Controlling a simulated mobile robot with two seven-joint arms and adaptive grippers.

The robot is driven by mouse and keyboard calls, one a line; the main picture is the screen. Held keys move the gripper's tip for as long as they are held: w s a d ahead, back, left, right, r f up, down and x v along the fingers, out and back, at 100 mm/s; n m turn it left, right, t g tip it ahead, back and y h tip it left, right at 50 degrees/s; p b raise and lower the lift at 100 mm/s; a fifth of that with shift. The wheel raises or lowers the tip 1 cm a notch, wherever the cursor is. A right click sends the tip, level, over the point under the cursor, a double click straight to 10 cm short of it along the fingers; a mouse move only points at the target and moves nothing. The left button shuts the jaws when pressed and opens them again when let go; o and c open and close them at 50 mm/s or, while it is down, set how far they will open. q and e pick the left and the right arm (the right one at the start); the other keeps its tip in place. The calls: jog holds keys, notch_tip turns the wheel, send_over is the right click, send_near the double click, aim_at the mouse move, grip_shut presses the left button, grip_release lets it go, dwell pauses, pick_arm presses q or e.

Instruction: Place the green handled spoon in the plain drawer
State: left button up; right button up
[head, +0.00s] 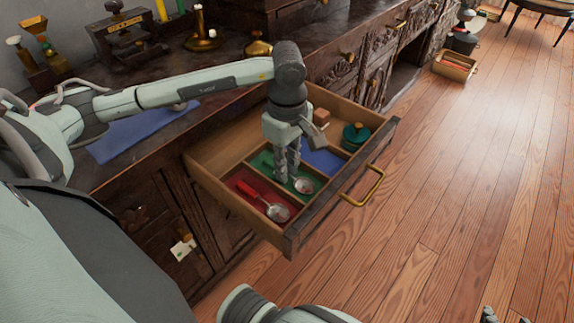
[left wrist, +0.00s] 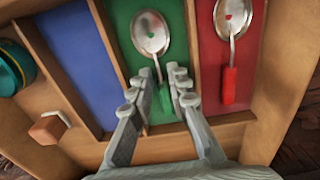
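The green handled spoon (left wrist: 150,36) lies in the green-lined compartment (head: 263,159) of a pulled-out wooden drawer (head: 222,151). Its metal bowl shows in the head view (head: 304,186). My left gripper (head: 287,180) reaches down into this compartment. In the left wrist view its fingers (left wrist: 165,76) are apart on either side of the green handle, with gaps visible. Whether they touch the spoon is hard to tell. My right gripper (head: 507,318) shows only as two separated fingertips at the bottom edge.
A red handled spoon (head: 265,202) lies in the red compartment beside the green one. The blue compartment (head: 325,163) looks empty. A teal lidded pot (head: 355,135) and a small wooden block (head: 321,117) sit behind. A blue mat (head: 135,134) lies on the counter. Carved drawers line the cabinet rightward.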

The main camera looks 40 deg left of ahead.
pick_arm(q)
jog(key=o, duration=0.3)
pick_arm(e)
jog(key=shift+a+r, duration=0.1)
pick_arm(q)
jog(key=shift+r, duration=0.2)
notch_tip(320, 180, up, 12)
jog(key=p, duration=0.1)
pick_arm(e)
jog(key=s+d+f+g+h, duration=0.1)
jog(key=s+d+f+g, duration=0.1)
jog(key=s+d, duration=0.2)
jog(key=shift+s+d+f+m+g+h, duration=0.15)
jog(key=shift+s+f+m+g+h, duration=0.15)
jog(key=shift+s+f+g, duration=0.1)
